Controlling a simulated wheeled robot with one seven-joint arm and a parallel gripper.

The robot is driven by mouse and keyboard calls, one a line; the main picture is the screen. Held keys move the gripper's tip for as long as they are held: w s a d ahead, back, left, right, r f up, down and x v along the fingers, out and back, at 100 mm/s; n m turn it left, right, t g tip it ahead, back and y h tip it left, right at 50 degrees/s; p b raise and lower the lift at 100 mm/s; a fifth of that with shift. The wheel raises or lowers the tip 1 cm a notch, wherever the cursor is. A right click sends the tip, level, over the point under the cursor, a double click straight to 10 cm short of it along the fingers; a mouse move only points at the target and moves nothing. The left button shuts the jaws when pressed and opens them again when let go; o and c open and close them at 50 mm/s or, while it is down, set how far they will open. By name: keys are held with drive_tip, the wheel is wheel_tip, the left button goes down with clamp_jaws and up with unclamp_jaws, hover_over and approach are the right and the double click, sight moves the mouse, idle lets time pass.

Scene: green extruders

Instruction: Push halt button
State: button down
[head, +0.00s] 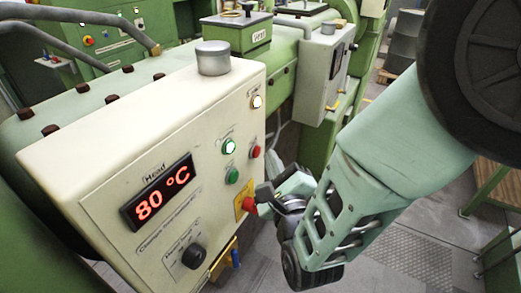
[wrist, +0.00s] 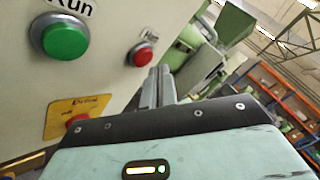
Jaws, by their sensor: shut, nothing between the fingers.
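A cream control panel (head: 190,110) carries several buttons. A small red button (head: 255,151) sits at its right side, level with a lit green one (head: 228,146); the label above it is too small to read. In the wrist view this red button (wrist: 143,55) is to the right of the green Run button (wrist: 63,37). My gripper (head: 264,190) is shut and empty, below and slightly right of the red button in the head view. In the wrist view its fingertips (wrist: 155,73) appear just below the button, with no visible contact.
A red emergency button (head: 249,204) on a yellow plate (head: 239,212) sits low on the panel, close to my gripper; its plate also shows in the wrist view (wrist: 92,104). A black knob (head: 194,256) is lower left. A grey box (head: 325,70) stands behind.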

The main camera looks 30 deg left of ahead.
drive_tip(key=shift+a+f, duration=0.1)
drive_tip(key=shift+a+b, duration=0.3)
drive_tip(key=shift+b, duration=0.25)
drive_tip(key=shift+a+b, duration=0.35)
idle(0.7)
drive_tip(key=shift+d, duration=0.1)
drive_tip(key=shift+d+b, duration=0.6)
drive_tip(key=shift+d, duration=0.05)
drive_tip(key=shift+s+d+b, duration=0.15)
drive_tip(key=shift+d+b, duration=0.45)
drive_tip(key=shift+d, duration=0.65)
drive_tip(key=shift+s+d+b, duration=0.1)
drive_tip(key=shift+d+b, duration=0.5)
drive_tip(key=shift+d, duration=0.65)
